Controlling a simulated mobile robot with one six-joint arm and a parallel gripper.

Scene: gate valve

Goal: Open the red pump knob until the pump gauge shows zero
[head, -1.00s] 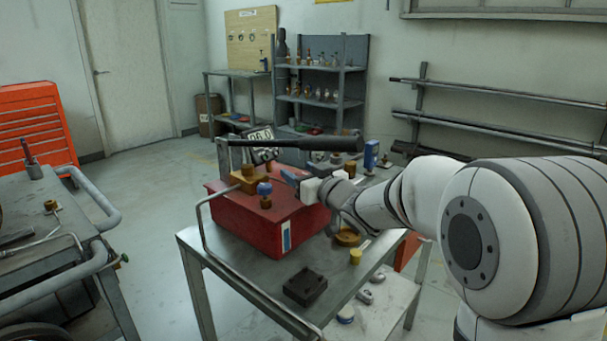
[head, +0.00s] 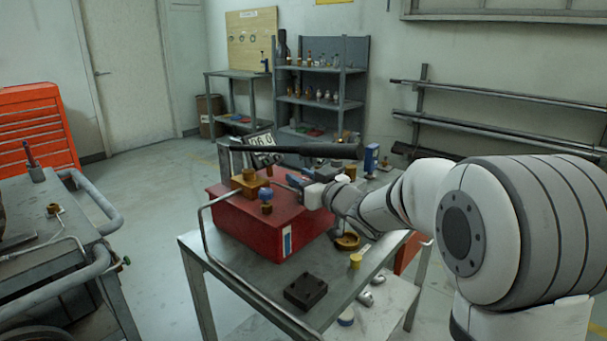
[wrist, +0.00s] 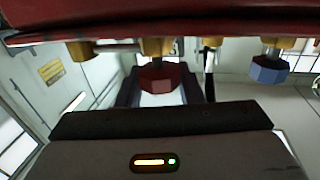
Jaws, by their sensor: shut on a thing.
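The red pump (head: 255,236) stands on a grey metal table. A red knob (wrist: 158,78) sits on a brass stem in the wrist view, between the two dark fingers of my gripper (wrist: 158,92), which is shut on it. In the head view my gripper (head: 296,181) is at the pump's right side and hides the red knob. A blue knob (head: 265,194) on a brass fitting stands left of my gripper; it also shows in the wrist view (wrist: 268,69). The pump gauge (head: 262,138) is a white display behind the pump; its digits are small and I cannot read them surely.
A long black handle (head: 300,150) runs across above the pump, close over my gripper. A bent grey pipe (head: 205,235) is on the left. A black block (head: 305,291) and a yellow cap (head: 355,261) lie on the table (head: 262,277), whose front is otherwise mostly clear.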

